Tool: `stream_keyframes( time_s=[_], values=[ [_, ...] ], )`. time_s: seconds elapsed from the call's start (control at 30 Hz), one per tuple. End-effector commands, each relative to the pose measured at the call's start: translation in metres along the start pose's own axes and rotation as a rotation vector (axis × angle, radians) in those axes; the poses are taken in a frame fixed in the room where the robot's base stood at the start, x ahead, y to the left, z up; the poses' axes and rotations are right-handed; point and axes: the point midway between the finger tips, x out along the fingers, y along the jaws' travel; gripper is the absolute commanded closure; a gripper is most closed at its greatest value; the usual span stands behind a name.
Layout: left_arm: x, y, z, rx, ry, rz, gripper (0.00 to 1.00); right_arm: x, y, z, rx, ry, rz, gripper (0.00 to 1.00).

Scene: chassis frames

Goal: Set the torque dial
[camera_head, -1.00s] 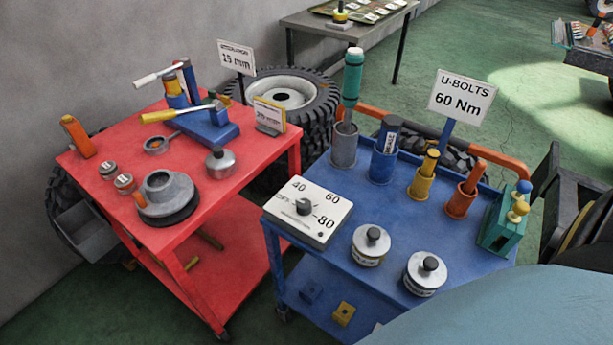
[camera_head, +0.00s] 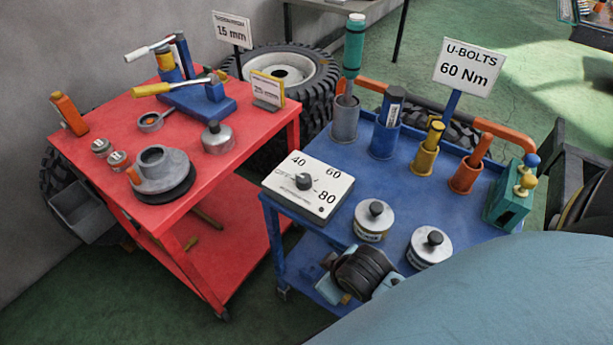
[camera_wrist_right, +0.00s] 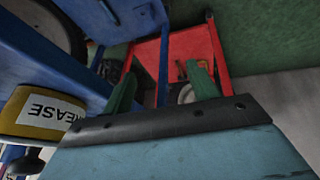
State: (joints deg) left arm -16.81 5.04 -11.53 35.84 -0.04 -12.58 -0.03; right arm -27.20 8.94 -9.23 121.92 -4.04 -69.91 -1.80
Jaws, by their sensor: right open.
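The torque dial is a white panel (camera_head: 330,181) on the near left corner of the blue cart, marked 40, 60 and 80. Its dark knob (camera_head: 304,182) is in the middle; I cannot tell its exact setting. A white sign (camera_head: 468,67) behind reads "U-BOLTS 60 Nm". A dark and teal part of my arm, seemingly the right one, shows low in front of the blue cart, below the dial. In the right wrist view my right gripper (camera_wrist_right: 163,90) has its green fingers apart with nothing between them. My left gripper is not in view.
The blue cart (camera_head: 399,205) carries two silver-lidded cans (camera_head: 374,221) right of the dial and several coloured holders behind. A grease can (camera_wrist_right: 42,112) shows in the right wrist view. The red cart (camera_head: 225,172) stands left, holding tools and a grey hub. A gap separates the carts.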

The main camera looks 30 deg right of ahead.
Motion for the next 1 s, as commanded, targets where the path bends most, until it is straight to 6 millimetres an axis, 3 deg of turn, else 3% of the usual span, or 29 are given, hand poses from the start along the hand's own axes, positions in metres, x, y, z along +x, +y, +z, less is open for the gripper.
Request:
stream_keyframes(
  time_s=[0.13,0.23,0.4,0.57,0.7,0.87,1.0],
  values=[
    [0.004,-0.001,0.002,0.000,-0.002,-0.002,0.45,-0.040,0.020,-0.046,-0.069,0.139,0.077,0.41],
    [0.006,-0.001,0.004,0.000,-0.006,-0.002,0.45,-0.065,0.043,-0.104,-0.203,0.338,0.205,0.41],
    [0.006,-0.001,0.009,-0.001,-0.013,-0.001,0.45,-0.097,0.062,-0.182,-0.441,0.622,0.400,0.41],
    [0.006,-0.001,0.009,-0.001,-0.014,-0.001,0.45,-0.137,0.063,-0.252,-0.739,0.902,0.610,0.41],
    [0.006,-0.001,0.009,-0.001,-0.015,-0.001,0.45,-0.180,0.043,-0.303,-1.121,1.173,0.830,0.41],
    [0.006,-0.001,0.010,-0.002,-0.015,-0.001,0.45,-0.205,0.006,-0.324,-1.654,1.419,1.046,0.41],
    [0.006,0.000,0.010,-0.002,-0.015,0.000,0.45,-0.195,-0.010,-0.315,-2.190,1.533,1.145,0.41]
  ],
)
